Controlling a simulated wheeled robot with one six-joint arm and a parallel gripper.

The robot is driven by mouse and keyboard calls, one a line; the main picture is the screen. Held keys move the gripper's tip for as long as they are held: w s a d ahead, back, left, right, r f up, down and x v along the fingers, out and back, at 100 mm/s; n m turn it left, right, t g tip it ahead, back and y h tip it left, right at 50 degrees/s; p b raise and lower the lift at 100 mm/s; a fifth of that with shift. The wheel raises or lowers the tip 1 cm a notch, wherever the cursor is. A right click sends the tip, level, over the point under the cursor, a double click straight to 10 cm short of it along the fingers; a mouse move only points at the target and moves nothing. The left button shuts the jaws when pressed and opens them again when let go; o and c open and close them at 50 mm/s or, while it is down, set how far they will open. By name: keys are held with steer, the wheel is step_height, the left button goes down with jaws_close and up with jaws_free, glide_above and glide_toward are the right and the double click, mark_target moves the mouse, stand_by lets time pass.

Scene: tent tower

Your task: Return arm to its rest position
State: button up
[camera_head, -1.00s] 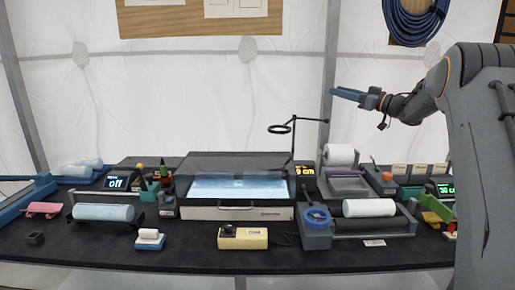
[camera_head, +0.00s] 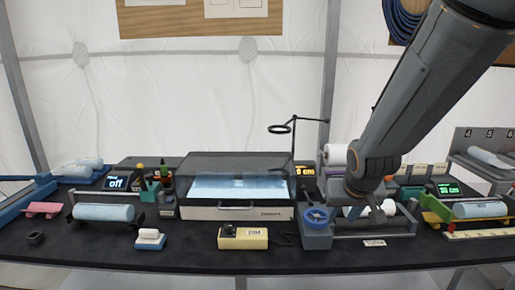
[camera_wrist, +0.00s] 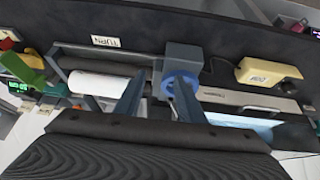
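My gripper shows in the wrist view (camera_wrist: 159,82) with its two blue fingers apart and nothing between them. It is open above the right part of the bench. In that view, a grey roller stand with a blue ring-shaped knob (camera_wrist: 180,87) and a white roll (camera_wrist: 100,84) lie beyond the fingertips. In the head view my arm comes down from the top right to a joint just above the roller stand.
A clear-lidded box (camera_head: 237,212) stands mid-bench, with a thin ring-ended stand (camera_head: 282,129) behind it. A cream box (camera_head: 243,237) sits at the front. A roll on a cradle (camera_head: 104,212) is at left. At right is a numbered grey rack (camera_head: 480,135).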

steer(key=s+a+f+g, duration=0.1)
steer(key=s+f, duration=0.1)
steer(key=s, duration=0.4)
steer(key=s+a+f+g, duration=0.2)
steer(key=s, duration=0.4)
steer(key=s+f+g+b, duration=0.2)
steer(key=s+f+b, duration=0.2)
steer(key=f+b, duration=0.6)
steer(key=shift+f+g+y, duration=0.3)
steer(key=shift+f+g, duration=0.05)
steer(key=shift+g, duration=0.05)
